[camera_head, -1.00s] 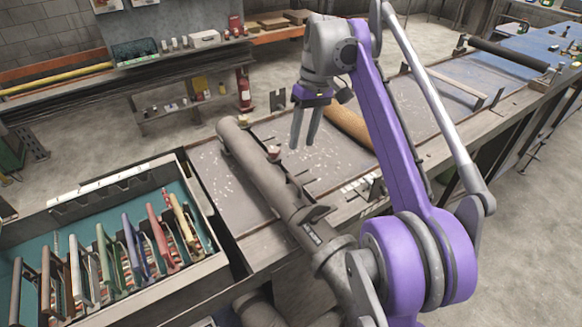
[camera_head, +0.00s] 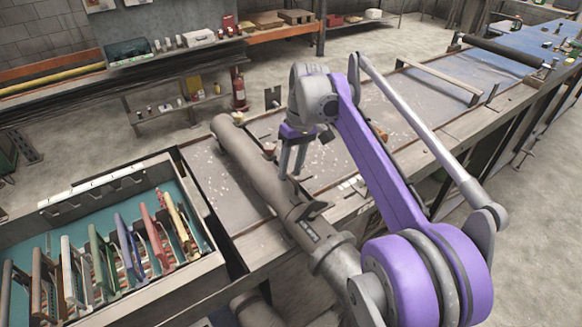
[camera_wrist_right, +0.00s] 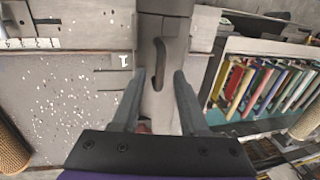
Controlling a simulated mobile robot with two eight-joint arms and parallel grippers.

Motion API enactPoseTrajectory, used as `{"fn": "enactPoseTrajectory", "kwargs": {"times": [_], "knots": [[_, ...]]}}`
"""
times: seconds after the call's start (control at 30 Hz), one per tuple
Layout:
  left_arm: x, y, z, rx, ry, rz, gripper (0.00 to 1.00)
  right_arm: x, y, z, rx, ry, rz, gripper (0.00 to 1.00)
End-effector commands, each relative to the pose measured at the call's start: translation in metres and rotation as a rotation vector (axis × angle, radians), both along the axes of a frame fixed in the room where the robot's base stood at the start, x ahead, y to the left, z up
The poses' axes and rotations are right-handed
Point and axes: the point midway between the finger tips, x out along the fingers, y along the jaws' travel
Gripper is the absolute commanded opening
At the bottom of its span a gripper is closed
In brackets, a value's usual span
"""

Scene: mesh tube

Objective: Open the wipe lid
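No wipe lid can be clearly made out in either view. My right gripper (camera_head: 290,176) is over the machine, beside or above the thick grey tube (camera_head: 247,160); the exact gap is hard to judge. In the right wrist view its two fingers (camera_wrist_right: 160,74) stand apart with the grey tube (camera_wrist_right: 164,25) between and beyond them. The tube has a dark slot there. Nothing is held. My left gripper is not in view.
A teal-lined tray (camera_head: 205,264) with several coloured upright frames stands at the left. A small brown-topped part (camera_head: 268,148) sits by the tube. A brown mesh roll (camera_wrist_right: 10,150) shows at the left edge of the wrist view.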

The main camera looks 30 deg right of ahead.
Motion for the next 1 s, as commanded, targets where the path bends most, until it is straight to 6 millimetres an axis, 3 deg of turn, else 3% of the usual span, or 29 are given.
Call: {"fn": "enactPoseTrajectory", "kwargs": {"times": [0.03, 0.23, 1.0], "knots": [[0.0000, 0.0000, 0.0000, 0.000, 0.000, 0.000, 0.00, 0.0000, 0.0000, 0.0001, 0.000, 0.000, 0.000, 0.34], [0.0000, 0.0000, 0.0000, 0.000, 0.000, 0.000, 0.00, 0.0000, -0.0001, 0.0002, 0.000, 0.000, 0.000, 0.00], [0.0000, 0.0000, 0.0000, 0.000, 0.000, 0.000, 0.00, -0.0001, -0.0001, 0.0003, 0.000, 0.000, 0.000, 0.00]]}}
